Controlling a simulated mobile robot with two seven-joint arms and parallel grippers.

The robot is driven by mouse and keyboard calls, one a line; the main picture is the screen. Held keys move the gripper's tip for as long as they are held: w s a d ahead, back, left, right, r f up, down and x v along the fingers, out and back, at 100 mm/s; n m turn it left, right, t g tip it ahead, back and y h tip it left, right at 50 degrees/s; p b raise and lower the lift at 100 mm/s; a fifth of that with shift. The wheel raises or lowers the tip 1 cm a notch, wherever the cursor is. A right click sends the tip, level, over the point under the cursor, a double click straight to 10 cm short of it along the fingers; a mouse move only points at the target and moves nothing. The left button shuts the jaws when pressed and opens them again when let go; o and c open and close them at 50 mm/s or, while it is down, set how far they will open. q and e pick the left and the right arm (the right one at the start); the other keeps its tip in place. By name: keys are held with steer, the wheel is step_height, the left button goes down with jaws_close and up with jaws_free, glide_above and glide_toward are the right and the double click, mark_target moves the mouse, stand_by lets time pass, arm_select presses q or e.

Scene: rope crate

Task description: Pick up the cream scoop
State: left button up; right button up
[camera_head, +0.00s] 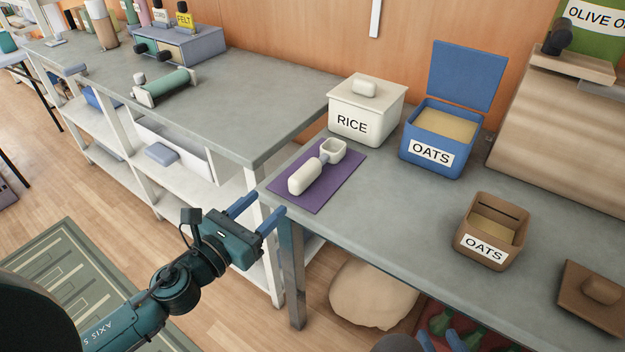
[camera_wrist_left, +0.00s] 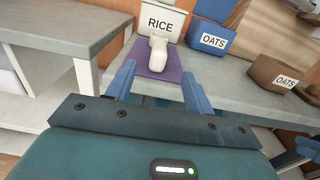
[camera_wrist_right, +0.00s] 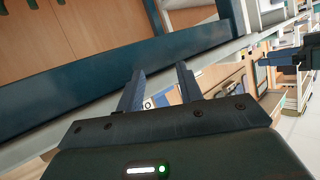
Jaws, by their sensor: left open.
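The cream scoop (camera_head: 310,176) lies on a purple mat (camera_head: 328,192) near the left end of the right-hand counter. Its bowl points toward the rice box and its thick handle toward the near left. In the left wrist view the scoop (camera_wrist_left: 158,52) shows ahead, between and beyond the fingers. My left gripper (camera_head: 270,203) is open and empty, off the counter's near left edge, short of the mat. My right gripper (camera_head: 442,337) is low at the bottom edge of the head view; in the right wrist view its fingers (camera_wrist_right: 160,70) are apart with nothing between them.
A white RICE box (camera_head: 362,122) with its lid on stands behind the mat. A blue OATS box (camera_head: 431,150) is open. A brown OATS box (camera_head: 490,235) stands nearer, its lid (camera_head: 597,292) beside it. The counter (camera_head: 395,215) between is bare. Another counter (camera_head: 240,95) adjoins at left.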

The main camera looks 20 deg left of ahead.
arm_select(q)
steer(key=p, duration=0.2)
glide_toward(302, 170)
steer(key=x, duration=0.4)
steer(key=shift+w+d+r, duration=0.1)
steer(key=shift+w+d, duration=0.1)
steer(key=shift+x, duration=2.8)
steer(key=shift+a, duration=0.1)
jaws_close()
